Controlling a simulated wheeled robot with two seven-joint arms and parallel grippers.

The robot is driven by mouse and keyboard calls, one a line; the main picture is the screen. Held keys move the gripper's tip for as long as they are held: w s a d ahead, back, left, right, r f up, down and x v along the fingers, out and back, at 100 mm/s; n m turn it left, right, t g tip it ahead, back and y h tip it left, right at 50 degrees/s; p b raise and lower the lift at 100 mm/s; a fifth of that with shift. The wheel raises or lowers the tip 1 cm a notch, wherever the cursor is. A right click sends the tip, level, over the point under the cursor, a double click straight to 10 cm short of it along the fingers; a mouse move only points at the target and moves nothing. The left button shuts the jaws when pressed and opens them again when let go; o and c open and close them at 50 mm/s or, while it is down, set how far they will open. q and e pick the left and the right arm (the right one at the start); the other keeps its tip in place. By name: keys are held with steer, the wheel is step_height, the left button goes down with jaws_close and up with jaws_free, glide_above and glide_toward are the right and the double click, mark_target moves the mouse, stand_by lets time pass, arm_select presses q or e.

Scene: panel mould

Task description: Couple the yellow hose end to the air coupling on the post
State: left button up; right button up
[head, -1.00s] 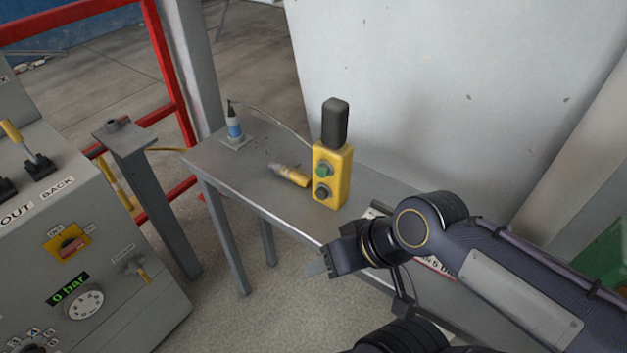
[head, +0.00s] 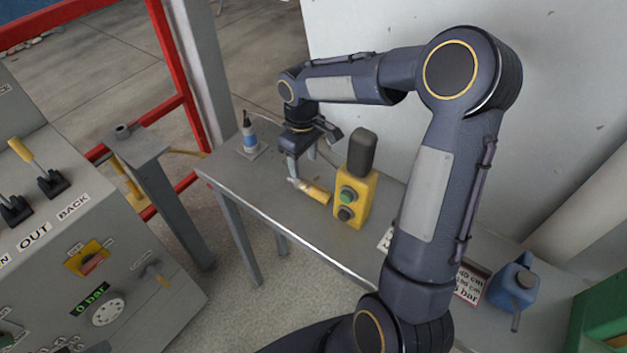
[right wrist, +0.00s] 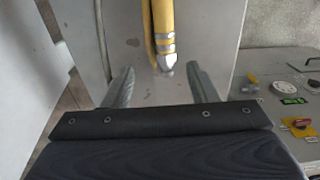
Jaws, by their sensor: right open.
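The yellow hose end (head: 316,192) lies on the grey table, its metal tip pointing left. In the right wrist view the yellow hose end (right wrist: 164,30) shows ahead of the fingers, lined up with the gap between them. My right gripper (head: 308,160) is open and empty, pointing down just above and behind the hose end; its two fingers (right wrist: 160,75) show spread apart in the wrist view. The grey post (head: 168,190) stands left of the table, with the small dark air coupling (head: 123,131) on its top plate. My left gripper is not in view.
A yellow button box (head: 354,198) with a black top stands close right of the hose end. A control panel (head: 75,240) is at left, a red rail (head: 180,100) behind the post.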

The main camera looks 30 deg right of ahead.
mark_target(302, 181)
steer(key=f, duration=0.2)
steer(key=a+p, duration=0.1)
steer(key=shift+s+f, duration=0.25)
steer(key=shift+f, duration=0.15)
steer(key=f, duration=0.2)
steer(key=shift+w+d+f, duration=0.1)
steer(key=shift+d+f, duration=0.1)
steer(key=shift+f, duration=0.15)
steer(key=shift+a+f+p, duration=0.1)
steer(key=shift+f+p, duration=0.2)
steer(key=shift+f, duration=0.1)
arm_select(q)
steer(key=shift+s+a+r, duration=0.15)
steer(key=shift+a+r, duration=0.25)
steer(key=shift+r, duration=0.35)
arm_select(e)
steer(key=shift+c, duration=0.2)
steer(key=c, duration=1.1)
